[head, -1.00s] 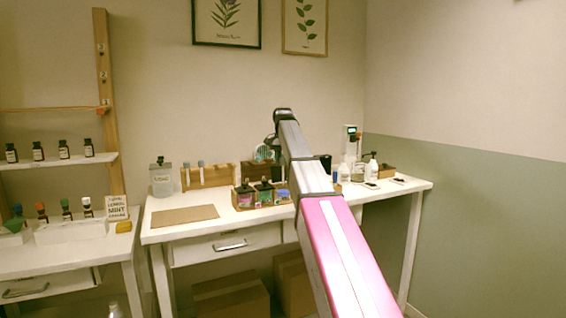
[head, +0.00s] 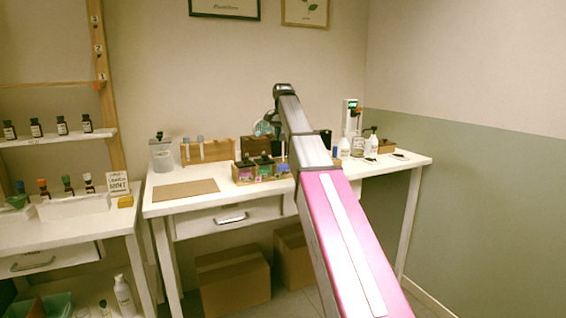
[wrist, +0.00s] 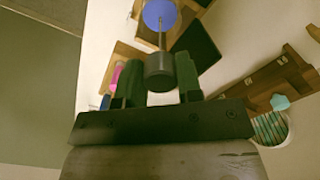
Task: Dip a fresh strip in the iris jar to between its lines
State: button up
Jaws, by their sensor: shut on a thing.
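In the wrist view, my gripper (wrist: 155,82) has its two green fingers closed around a dark cylinder (wrist: 160,72). A thin rod runs from this cylinder towards a round blue thing (wrist: 160,14); I cannot tell whether they are joined. I see no paper strip clearly in the fingers.
The white table (head: 200,207) has a brown mat (head: 186,189) at its left, near a lidded glass jar (head: 162,153). A wooden rack (head: 218,150) stands at the back. White bottles (head: 371,144) and a device with a green display (head: 352,103) stand right.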

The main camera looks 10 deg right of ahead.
jog(key=shift+f, duration=1.2)
dwell(1.2)
jog(key=shift+r, duration=0.1)
dwell(0.7)
jog(key=shift+r, duration=2.85)
